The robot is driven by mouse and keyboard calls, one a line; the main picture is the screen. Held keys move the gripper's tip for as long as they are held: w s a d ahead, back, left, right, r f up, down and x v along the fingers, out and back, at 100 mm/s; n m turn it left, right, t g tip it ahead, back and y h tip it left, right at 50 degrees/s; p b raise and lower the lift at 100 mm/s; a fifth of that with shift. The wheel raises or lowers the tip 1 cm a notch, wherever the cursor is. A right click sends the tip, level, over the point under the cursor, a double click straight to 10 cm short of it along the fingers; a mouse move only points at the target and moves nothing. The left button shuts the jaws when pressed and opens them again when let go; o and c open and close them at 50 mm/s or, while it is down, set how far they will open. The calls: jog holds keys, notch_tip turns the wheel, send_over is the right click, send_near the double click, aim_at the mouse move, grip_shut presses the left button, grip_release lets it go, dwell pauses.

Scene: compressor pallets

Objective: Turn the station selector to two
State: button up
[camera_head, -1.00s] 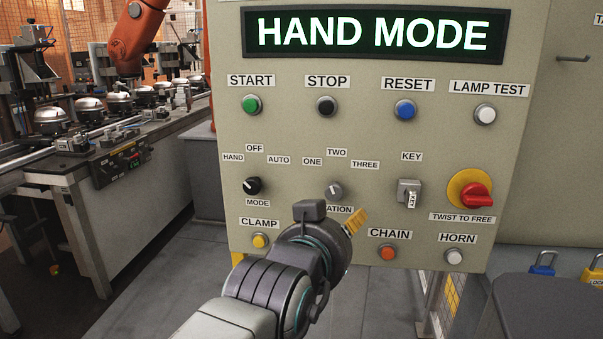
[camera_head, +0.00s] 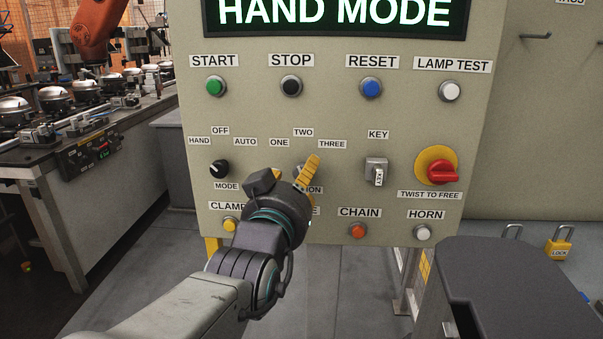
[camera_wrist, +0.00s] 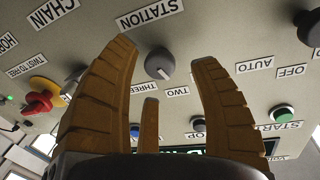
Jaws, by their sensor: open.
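The station selector is a grey round knob (camera_wrist: 160,64) with a pale pointer mark. The wrist view shows the panel upside down, and the mark seems to lean toward the ONE side of the TWO label (camera_wrist: 177,91). My gripper (camera_wrist: 163,52) is open, with its yellow fingers on either side of the knob and gaps between. I cannot tell how far the tips are from the panel.
The black mode knob (camera_head: 219,169) is left of my gripper, the key switch (camera_head: 376,169) and red twist knob (camera_head: 442,172) right. The clamp button (camera_head: 230,224) and chain button (camera_head: 358,231) sit below. A dark grey surface (camera_head: 500,270) stands front right.

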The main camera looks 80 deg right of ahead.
jog(key=shift+s+d, duration=0.1)
jog(key=shift+d, duration=1.45)
jog(key=shift+c, duration=0.3)
grip_shut()
